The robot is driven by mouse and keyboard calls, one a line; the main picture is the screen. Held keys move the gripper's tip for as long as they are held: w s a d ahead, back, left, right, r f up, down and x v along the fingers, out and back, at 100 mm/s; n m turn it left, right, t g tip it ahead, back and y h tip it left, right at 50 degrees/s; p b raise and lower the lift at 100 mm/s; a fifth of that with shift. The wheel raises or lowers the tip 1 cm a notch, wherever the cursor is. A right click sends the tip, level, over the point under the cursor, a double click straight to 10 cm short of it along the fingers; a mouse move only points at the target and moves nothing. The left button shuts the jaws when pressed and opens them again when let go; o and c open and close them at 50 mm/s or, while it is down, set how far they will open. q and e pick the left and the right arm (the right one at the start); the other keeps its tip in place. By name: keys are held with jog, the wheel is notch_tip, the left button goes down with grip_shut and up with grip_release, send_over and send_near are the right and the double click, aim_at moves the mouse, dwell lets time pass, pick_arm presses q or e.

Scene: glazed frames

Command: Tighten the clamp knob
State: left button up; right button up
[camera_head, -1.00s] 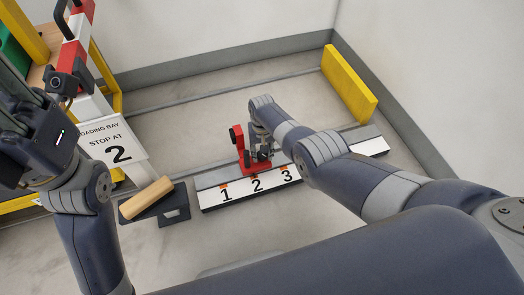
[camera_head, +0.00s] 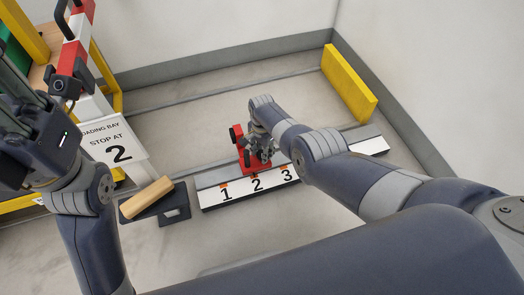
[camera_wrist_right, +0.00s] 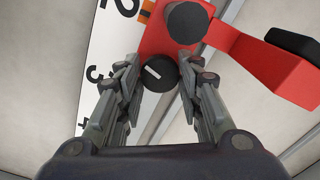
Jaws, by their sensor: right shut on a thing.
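The red clamp (camera_head: 238,138) sits on the rail at the number 2 mark. In the right wrist view, the red clamp body (camera_wrist_right: 240,50) carries a black round knob (camera_wrist_right: 155,79) with a white line on its face. My right gripper (camera_head: 262,152) is at the clamp and hides part of it. In the right wrist view, the fingers of my right gripper (camera_wrist_right: 160,68) are closed on the knob from both sides. The white line is tilted. My left gripper (camera_head: 14,95) is at the far left, away from the clamp; its fingers are partly cut off.
The rail (camera_head: 210,180) has a white strip numbered 1, 2, 3. A sign (camera_head: 108,152) reads "STOP AT 2". A wooden block (camera_head: 146,198) lies on a dark stand (camera_head: 174,212). A yellow stop (camera_head: 348,85) stands at the far right. A dark grey round part (camera_wrist_right: 187,22) is beside the knob.

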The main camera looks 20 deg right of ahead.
jog(key=shift+m, duration=1.1)
jog(key=o, duration=0.8)
jog(key=shift+c, duration=0.2)
jog(key=shift+r, duration=0.1)
jog(key=shift+w+r, duration=0.1)
jog(key=shift+r, duration=0.35)
notch_tip(320, 180, up, 11)
jog(key=shift+f, duration=0.1)
